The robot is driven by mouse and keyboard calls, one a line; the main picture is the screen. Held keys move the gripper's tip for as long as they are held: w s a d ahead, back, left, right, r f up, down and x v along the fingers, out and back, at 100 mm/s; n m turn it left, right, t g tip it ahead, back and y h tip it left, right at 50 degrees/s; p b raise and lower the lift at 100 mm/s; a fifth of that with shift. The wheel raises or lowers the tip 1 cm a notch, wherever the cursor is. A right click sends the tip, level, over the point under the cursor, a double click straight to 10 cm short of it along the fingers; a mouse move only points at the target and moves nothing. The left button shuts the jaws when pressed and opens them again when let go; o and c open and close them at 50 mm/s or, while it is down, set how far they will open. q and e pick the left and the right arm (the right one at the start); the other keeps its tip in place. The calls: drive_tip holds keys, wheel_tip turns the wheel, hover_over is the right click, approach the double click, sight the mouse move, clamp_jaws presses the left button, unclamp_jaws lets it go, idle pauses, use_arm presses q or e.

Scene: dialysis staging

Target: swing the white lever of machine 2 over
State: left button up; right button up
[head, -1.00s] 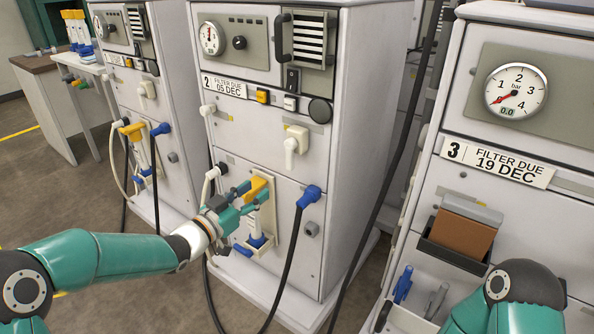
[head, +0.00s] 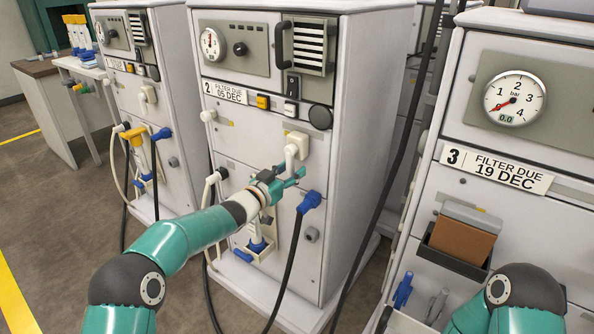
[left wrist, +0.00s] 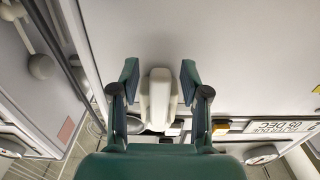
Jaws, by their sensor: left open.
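Machine 2 (head: 350,130) stands in the middle of the head view. Its white lever (head: 291,156) hangs down from a cream mount (head: 298,140) on the front panel. My left gripper (head: 298,178) is open at the lever's lower end. In the left wrist view the lever (left wrist: 160,98) lies between the two open fingers (left wrist: 160,72), with a visible gap on each side. In the head view my gripper hides the lever's tip and the upper part of the filter holder below. My right arm shows at the lower right, but its gripper is out of view.
Below my left gripper are the filter holder with its blue end (head: 257,244) and a blue connector (head: 309,202) with a black hose. Machine 3 (head: 570,120) stands close on the right. Another machine (head: 180,90) stands on the left. Floor is clear at lower left.

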use_arm(q)
drive_tip(key=shift+w, duration=0.1)
drive_tip(key=shift+c, duration=0.4)
drive_tip(key=shift+d, duration=0.1)
clamp_jaws()
